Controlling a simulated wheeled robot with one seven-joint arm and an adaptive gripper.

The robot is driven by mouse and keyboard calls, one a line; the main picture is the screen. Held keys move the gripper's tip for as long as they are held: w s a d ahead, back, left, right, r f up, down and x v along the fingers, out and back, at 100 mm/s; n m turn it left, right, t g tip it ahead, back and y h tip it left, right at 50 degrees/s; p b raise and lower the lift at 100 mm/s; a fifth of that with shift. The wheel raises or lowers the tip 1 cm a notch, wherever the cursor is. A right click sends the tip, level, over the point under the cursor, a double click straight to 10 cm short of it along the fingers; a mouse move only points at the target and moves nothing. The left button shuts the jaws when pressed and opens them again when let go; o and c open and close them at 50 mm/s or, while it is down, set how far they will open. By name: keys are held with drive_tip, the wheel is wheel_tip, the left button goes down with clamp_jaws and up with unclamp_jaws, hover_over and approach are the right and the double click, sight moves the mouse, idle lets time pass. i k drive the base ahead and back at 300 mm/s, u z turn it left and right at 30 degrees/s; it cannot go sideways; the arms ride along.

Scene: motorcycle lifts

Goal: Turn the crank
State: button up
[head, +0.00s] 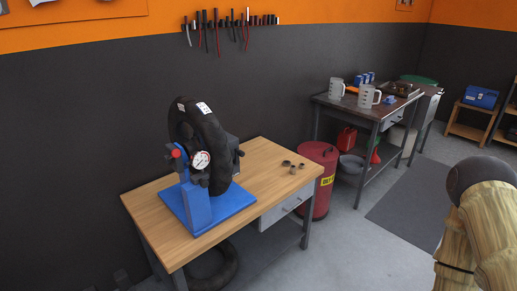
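A blue stand (197,206) with a wide blue base sits on the wooden workbench and holds a black tyre (208,135) upright. A round white dial gauge (200,160) is on its near side. A small red knob (176,153) is left of the gauge; I cannot tell whether it belongs to the crank. A dark block sticks out right of the tyre. No crank handle can be made out clearly at this size. My gripper is not in view. A wood-textured part with a dark rounded top, likely my arm, fills the lower right, well apart from the stand.
The workbench (258,160) has free room on its right, with several small metal parts (293,168). A red drum (319,178) stands behind its right end. Open floor with a dark mat (405,208) lies right.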

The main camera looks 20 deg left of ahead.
sight(236, 160)
drive_tip(key=u, duration=0.3)
drive_tip(key=i, duration=0.85)
drive_tip(key=u, duration=0.6)
